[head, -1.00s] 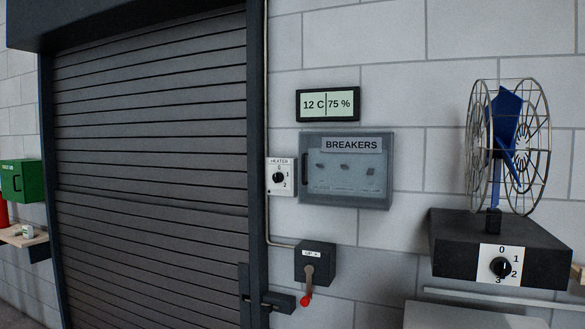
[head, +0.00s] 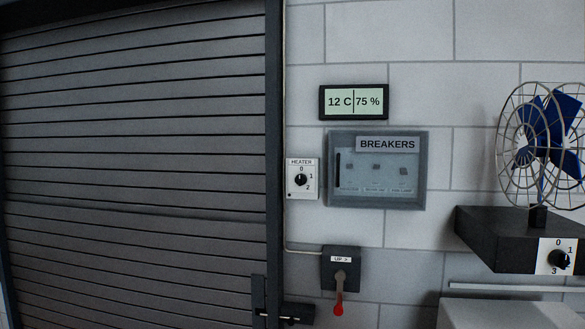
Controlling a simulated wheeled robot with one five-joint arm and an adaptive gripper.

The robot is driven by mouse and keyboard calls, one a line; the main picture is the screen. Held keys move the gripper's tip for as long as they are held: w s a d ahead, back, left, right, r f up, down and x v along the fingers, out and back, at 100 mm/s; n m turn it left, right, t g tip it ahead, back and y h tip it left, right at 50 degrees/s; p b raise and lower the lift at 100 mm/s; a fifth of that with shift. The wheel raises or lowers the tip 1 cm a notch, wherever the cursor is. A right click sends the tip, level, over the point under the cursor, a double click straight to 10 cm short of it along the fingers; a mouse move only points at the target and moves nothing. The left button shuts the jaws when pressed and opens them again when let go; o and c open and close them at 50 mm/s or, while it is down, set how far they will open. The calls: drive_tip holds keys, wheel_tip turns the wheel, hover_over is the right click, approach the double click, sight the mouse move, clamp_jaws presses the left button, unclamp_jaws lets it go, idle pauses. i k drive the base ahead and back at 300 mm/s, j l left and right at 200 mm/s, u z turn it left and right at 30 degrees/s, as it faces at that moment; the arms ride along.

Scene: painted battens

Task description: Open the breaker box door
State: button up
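The breaker box (head: 422,165) is a grey box on the block wall, right of the roller shutter. Its see-through door (head: 375,192) is shut and carries a BREAKERS label. Several small breaker switches show dimly behind it. A dark vertical handle (head: 338,170) sits at the door's left edge. My gripper is not in view.
A heater dial (head: 301,179) is close to the box's left side. A display (head: 354,101) hangs above it, and a red-tipped lever switch (head: 340,270) is below. A caged fan (head: 540,145) stands on a black shelf (head: 500,240) at right. The roller shutter (head: 140,150) fills the left.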

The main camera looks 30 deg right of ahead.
sight(390, 144)
drive_tip(key=i+u, duration=0.45)
drive_tip(key=i, duration=0.3)
drive_tip(key=i+l+u, duration=0.15)
drive_tip(key=l, duration=0.25)
drive_tip(key=i+l+u, duration=0.1)
drive_tip(key=l, duration=0.25)
drive_tip(key=i+l+u, duration=0.15)
drive_tip(key=l, duration=0.3)
